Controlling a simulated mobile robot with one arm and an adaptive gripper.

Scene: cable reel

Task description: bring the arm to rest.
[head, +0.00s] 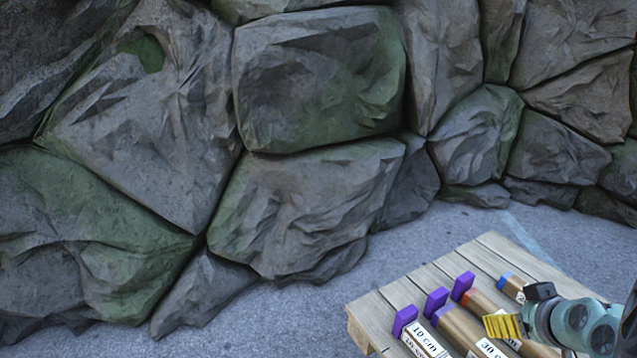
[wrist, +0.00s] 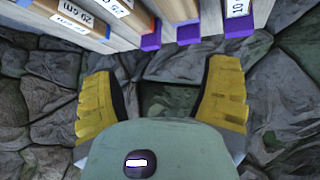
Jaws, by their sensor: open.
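My gripper shows in the wrist view (wrist: 164,100) with its two yellow fingers spread wide and nothing between them. In the head view my gripper (head: 503,326) is at the lower right, above the wooden table (head: 378,312), with its yellow finger pads in front of the labelled wooden pieces. In the wrist view the purple-ended pieces lie just beyond the fingertips, apart from them. The rest of my arm is mostly cut off at the right edge of the head view.
On the table lie several long wooden pieces with labels, one reading 10 cm (head: 424,343), with purple ends (head: 404,320). One piece has a blue end (head: 505,278). A rock wall (head: 320,80) stands behind. Grey ground (head: 400,255) between wall and table is clear.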

